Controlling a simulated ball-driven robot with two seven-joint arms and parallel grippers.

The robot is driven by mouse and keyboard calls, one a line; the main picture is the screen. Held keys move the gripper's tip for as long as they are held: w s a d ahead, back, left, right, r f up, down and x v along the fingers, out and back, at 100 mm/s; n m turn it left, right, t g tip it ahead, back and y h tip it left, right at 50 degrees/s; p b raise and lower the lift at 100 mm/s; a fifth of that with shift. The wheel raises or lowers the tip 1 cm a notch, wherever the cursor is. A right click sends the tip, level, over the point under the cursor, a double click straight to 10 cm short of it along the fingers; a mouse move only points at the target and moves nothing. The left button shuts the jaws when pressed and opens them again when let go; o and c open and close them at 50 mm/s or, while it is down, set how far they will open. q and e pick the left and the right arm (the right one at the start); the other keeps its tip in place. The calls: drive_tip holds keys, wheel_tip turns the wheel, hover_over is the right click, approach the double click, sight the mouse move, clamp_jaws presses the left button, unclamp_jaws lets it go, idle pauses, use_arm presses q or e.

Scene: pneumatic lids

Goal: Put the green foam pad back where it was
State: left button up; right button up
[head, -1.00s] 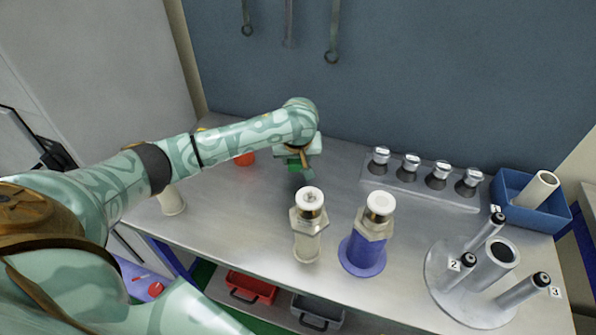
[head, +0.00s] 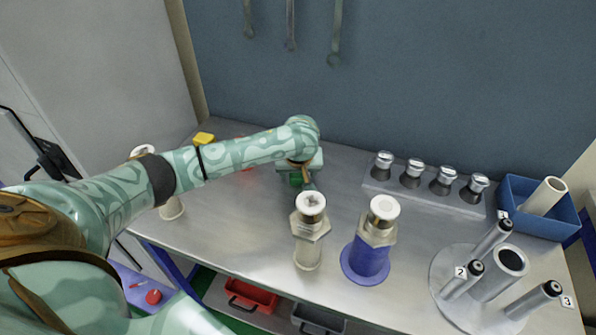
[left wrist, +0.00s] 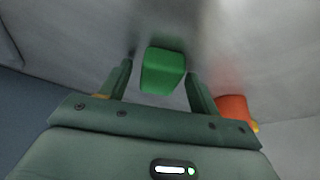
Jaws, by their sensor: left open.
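The green foam pad (left wrist: 163,72) is a small bright green block. In the left wrist view it lies between the two fingers of my left gripper, with a gap visible on each side. In the head view only a bit of green (head: 295,179) shows under my left wrist. My left gripper (head: 299,183) is open, low over the metal bench behind the two fittings. Whether the pad touches the bench is hard to tell. My right gripper is not in view.
A pale fitting (head: 309,240) and one on a blue base (head: 366,258) stand in front. A rack of silver-topped parts (head: 424,190), a blue bin (head: 520,215) and a numbered round stand (head: 455,262) are at right. A yellow block (head: 203,139) and an orange-red object (left wrist: 232,106) are nearby.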

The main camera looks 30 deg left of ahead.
use_arm(q)
drive_tip(key=shift+r, duration=0.3)
drive_tip(key=p+v, duration=0.7)
drive_tip(key=v, duration=0.4)
drive_tip(key=shift+r, duration=0.35)
drive_tip(key=shift+s+d+f, duration=0.1)
drive_tip(key=shift+s+d, duration=0.05)
drive_tip(key=shift+s, duration=0.05)
